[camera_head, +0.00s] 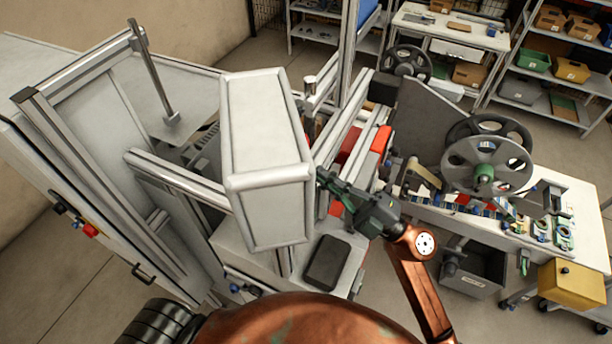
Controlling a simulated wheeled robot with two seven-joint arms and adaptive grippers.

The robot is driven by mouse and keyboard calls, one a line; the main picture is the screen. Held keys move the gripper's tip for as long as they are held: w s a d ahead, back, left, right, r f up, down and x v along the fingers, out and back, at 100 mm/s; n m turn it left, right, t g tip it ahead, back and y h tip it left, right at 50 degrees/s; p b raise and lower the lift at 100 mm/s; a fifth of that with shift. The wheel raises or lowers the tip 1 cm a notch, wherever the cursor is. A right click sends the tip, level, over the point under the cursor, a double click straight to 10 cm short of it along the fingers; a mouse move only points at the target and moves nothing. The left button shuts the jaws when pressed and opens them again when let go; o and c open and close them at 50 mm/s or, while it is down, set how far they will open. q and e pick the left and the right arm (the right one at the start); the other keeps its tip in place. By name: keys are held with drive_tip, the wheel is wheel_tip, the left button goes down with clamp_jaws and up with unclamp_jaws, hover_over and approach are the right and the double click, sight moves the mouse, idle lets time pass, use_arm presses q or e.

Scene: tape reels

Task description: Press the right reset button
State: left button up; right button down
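No button can be made out clearly as the right reset button. Small blue knobs (235,288) show low on the front of the frame machine, left of a dark pad. A red switch (90,230) sits on the machine's left panel. My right gripper (326,181), dark with greenish fingers, points left beside the tall light-grey box (265,150). It is well above and right of the blue knobs. Its fingers are small and partly overlap, so whether they are open is unclear. My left gripper is not in view.
The aluminium frame machine (175,177) fills the left and middle. A reel bench (585,205) with large grey reels (487,165) stands at right. A black bin (472,272) and yellow box (572,285) are near it. Shelves (560,85) stand behind; some floor is free.

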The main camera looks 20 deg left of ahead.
drive_tip(key=shift+s+a, duration=0.1)
idle(0.3)
drive_tip(key=shift+s+a, duration=0.2)
drive_tip(key=shift+a, duration=0.05)
drive_tip(key=shift+s+a+p, duration=0.2)
drive_tip(key=shift+a+p, duration=0.15)
idle(0.8)
drive_tip(key=shift+d, duration=0.1)
drive_tip(key=shift+w+d, duration=0.45)
drive_tip(key=shift+d, duration=0.15)
drive_tip(key=shift+w+d+b, duration=0.3)
drive_tip(key=shift+w+d, duration=0.45)
drive_tip(key=shift+d, duration=0.25)
drive_tip(key=shift+w+d+b, duration=0.25)
drive_tip(key=shift+w+d, duration=0.5)
drive_tip(key=shift+d, duration=0.25)
